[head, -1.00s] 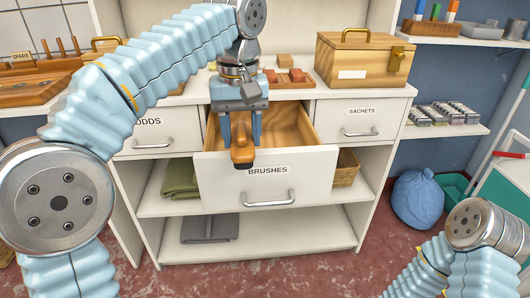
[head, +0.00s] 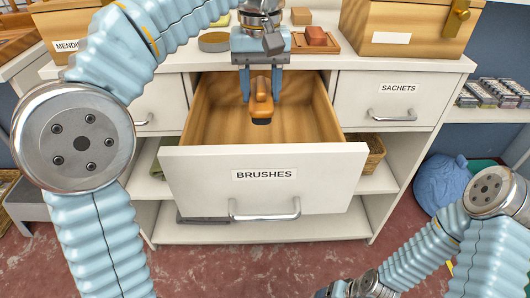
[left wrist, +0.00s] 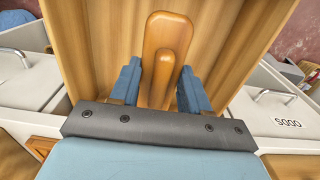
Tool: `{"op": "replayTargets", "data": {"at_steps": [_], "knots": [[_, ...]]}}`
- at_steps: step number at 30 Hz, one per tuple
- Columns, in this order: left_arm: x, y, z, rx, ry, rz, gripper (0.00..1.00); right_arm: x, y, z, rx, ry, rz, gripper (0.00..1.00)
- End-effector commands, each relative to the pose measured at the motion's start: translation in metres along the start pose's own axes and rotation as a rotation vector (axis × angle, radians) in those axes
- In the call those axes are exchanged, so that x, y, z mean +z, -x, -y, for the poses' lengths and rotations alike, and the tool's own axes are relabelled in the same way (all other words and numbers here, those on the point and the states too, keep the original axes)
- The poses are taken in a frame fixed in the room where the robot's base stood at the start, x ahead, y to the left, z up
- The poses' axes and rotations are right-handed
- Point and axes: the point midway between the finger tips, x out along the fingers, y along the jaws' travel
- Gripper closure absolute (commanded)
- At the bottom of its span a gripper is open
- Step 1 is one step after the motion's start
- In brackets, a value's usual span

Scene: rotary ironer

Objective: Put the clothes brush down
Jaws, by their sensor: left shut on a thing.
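My left gripper (head: 261,97) is shut on the clothes brush (head: 262,106), an orange-brown wooden piece with a dark end. It is over the inside of the open drawer labelled BRUSHES (head: 264,176), behind the drawer's white front. In the left wrist view the brush (left wrist: 166,50) is between the two blue fingers (left wrist: 157,85), with the drawer's bare wooden floor behind it. I cannot tell whether the brush touches that floor. Of my right arm only links and part of the wrist show at the lower right; its fingers are out of view.
The drawer looks empty around the brush. The SACHETS drawer (head: 393,101) is shut at right. A blue bag (head: 440,184) is at right.

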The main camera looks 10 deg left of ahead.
Motion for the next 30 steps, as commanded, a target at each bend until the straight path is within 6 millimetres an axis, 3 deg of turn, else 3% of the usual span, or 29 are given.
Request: {"op": "replayTargets", "data": {"at_steps": [1, 7, 15, 20, 26, 30], "knots": [[0.000, -0.010, 0.000, 0.000, 0.000, 0.000, 0.91, 0.000, -0.009, -0.004, 0.002, -0.002, -0.001, 0.29], [0.000, -0.028, 0.000, -0.001, 0.000, 0.001, 0.91, -0.002, -0.021, -0.012, 0.006, -0.006, -0.006, 0.29], [0.001, -0.077, 0.001, -0.001, 0.000, 0.002, 0.91, -0.005, -0.035, -0.023, 0.014, -0.013, -0.016, 0.29], [0.000, -0.090, 0.000, 0.000, 0.000, 0.000, 0.91, -0.006, -0.038, -0.025, 0.015, -0.015, -0.019, 0.29], [0.000, -0.120, 0.000, -0.001, 0.000, 0.001, 0.91, -0.007, -0.045, -0.031, 0.019, -0.019, -0.023, 0.29], [0.000, -0.120, 0.000, 0.000, 0.000, 0.000, 0.91, -0.008, -0.044, -0.030, 0.020, -0.019, -0.023, 0.29]]}}
